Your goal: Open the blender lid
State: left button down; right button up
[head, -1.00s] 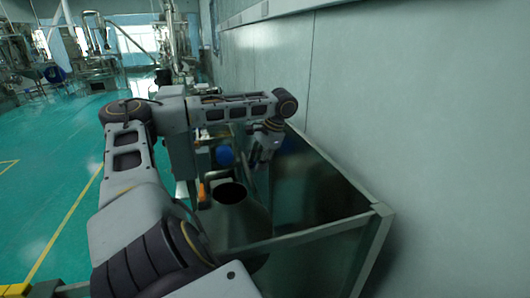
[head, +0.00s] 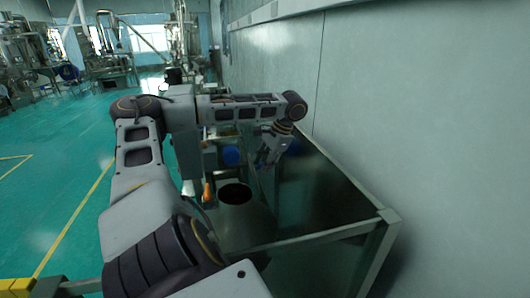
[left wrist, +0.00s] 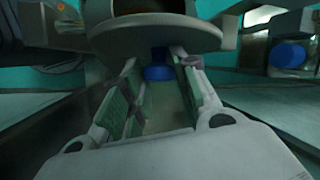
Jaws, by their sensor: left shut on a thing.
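My left arm reaches over an open-topped, dark-walled metal frame (head: 345,230) in the head view. My left gripper (head: 266,162) points down inside it, small and dim there. In the left wrist view the two fingers of the left gripper (left wrist: 156,75) close around a small blue piece (left wrist: 158,71) at their tips. A grey round rim (left wrist: 155,22) is just beyond the fingertips; I cannot tell if it is the blender lid. A dark round opening (head: 235,193) lies left of and nearer than the gripper in the head view. My right gripper is not in view.
A blue round thing (head: 231,156) sits left of the gripper, and an orange part (head: 207,191) is by the opening. A pale wall (head: 430,120) stands close on the right. The green floor (head: 60,190) is free on the left.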

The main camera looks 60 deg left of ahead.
pick_arm(q)
jog(key=shift+s+d+f, duration=0.2)
jog(key=shift+d+f, duration=0.1)
jog(key=shift+f, duration=0.3)
jog(key=c, duration=1.4)
grip_release()
jog(key=o, duration=0.3)
jog(key=shift+d+r, duration=0.15)
jog(key=shift+a, duration=0.65)
jog(key=shift+w+d+r, duration=0.1)
jog(key=shift+d+r, duration=0.2)
jog(key=shift+d, duration=0.05)
jog(key=shift+v, duration=1.5)
jog(key=shift+w+a+r, duration=0.1)
jog(key=shift+a+r, duration=0.1)
jog(key=shift+r, duration=0.15)
jog(key=shift+w+d+r, duration=0.2)
jog(key=shift+r, duration=0.35)
